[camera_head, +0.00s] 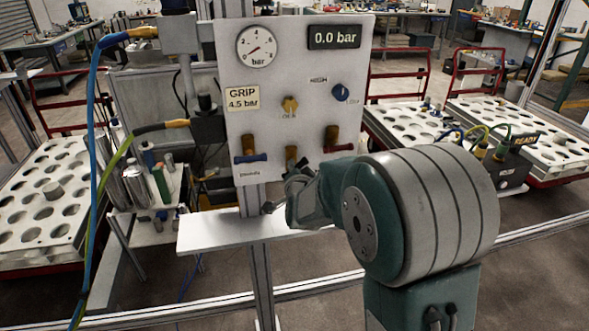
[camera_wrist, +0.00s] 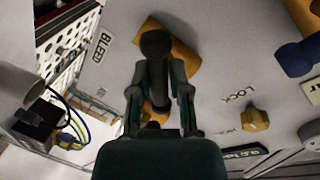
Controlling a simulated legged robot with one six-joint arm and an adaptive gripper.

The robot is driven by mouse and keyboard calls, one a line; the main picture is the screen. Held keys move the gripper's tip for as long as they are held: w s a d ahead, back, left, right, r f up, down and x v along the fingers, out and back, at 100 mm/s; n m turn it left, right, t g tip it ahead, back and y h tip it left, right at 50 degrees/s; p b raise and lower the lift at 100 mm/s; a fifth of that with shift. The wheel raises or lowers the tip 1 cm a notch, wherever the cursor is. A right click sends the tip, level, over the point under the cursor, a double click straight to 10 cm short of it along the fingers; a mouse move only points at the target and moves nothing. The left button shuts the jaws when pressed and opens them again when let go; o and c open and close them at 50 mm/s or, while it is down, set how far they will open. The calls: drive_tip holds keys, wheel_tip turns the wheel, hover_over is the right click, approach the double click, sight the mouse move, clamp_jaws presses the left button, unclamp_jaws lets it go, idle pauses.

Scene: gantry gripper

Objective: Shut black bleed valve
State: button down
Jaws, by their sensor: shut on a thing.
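The black bleed valve's dark bar handle, with a round end (camera_wrist: 156,43), shows in the wrist view in front of a brass valve body (camera_wrist: 182,60). My gripper (camera_wrist: 161,78) is shut on this handle, with one finger on each side. The word BLEED (camera_wrist: 101,46) is printed on the panel nearby. In the head view my gripper (camera_head: 300,186) is at the panel's lower edge, at the middle brass valve (camera_head: 291,155). The gripper hides most of the handle there, so its exact angle is hard to tell.
The grey panel (camera_head: 300,60) carries a gauge (camera_head: 257,46), a display (camera_head: 334,37) reading 0.0 bar, a yellow knob (camera_head: 290,105) and a blue knob (camera_head: 341,92). A blue-handled valve (camera_head: 250,158) and a red-handled valve (camera_head: 331,140) flank the middle one. A white shelf (camera_head: 215,232) lies below.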

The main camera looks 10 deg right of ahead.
drive_tip(key=m+y, duration=0.1)
drive_tip(key=m, duration=0.2)
drive_tip(key=shift+d+f+m, duration=0.1)
drive_tip(key=shift+m, duration=0.3)
drive_tip(key=shift+f+m+y, duration=0.1)
drive_tip(key=shift+m+y, duration=0.4)
drive_tip(key=shift+m, duration=0.8)
drive_tip(key=shift+s+f, duration=0.1)
drive_tip(key=c, duration=0.6)
unclamp_jaws()
drive_tip(key=shift+d, duration=0.1)
drive_tip(key=s, duration=0.3)
drive_tip(key=s+r, duration=0.1)
drive_tip(key=s, duration=0.3)
drive_tip(key=s+r, duration=0.1)
drive_tip(key=s, duration=0.3)
drive_tip(key=shift+s+r, duration=0.2)
drive_tip(key=shift+s, duration=0.05)
